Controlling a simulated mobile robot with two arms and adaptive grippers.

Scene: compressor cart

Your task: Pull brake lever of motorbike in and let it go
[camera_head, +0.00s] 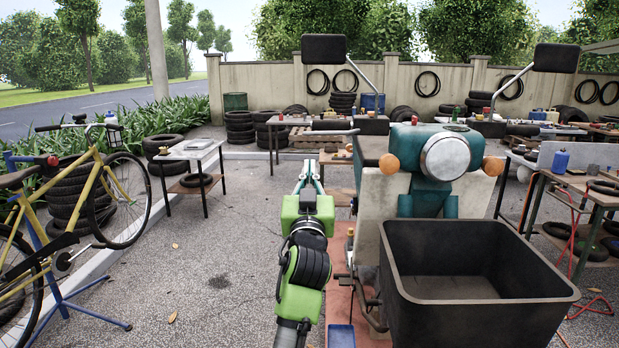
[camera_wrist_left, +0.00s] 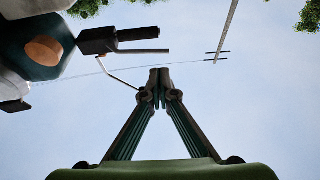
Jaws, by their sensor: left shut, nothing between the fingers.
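The motorbike (camera_head: 430,175) stands right of centre in the head view, with a round headlight and orange indicators. Its handlebar end with the brake lever (camera_head: 325,132) sticks out to the left; the grip and lever are hard to separate there. In the left wrist view, the black grip (camera_wrist_left: 138,34) shows above the thin grey brake lever (camera_wrist_left: 145,50). My left gripper (camera_head: 311,164) is upright, just below the handlebar end. It also shows in the wrist view (camera_wrist_left: 160,75), fingertips together, empty, and seemingly apart from the lever. My right gripper is not in view.
A black open box (camera_head: 478,290) fills the lower right in front of the motorbike. A mirror (camera_head: 323,47) hangs above the handlebar on a thin stem. A yellow bicycle (camera_head: 75,200) stands at left.

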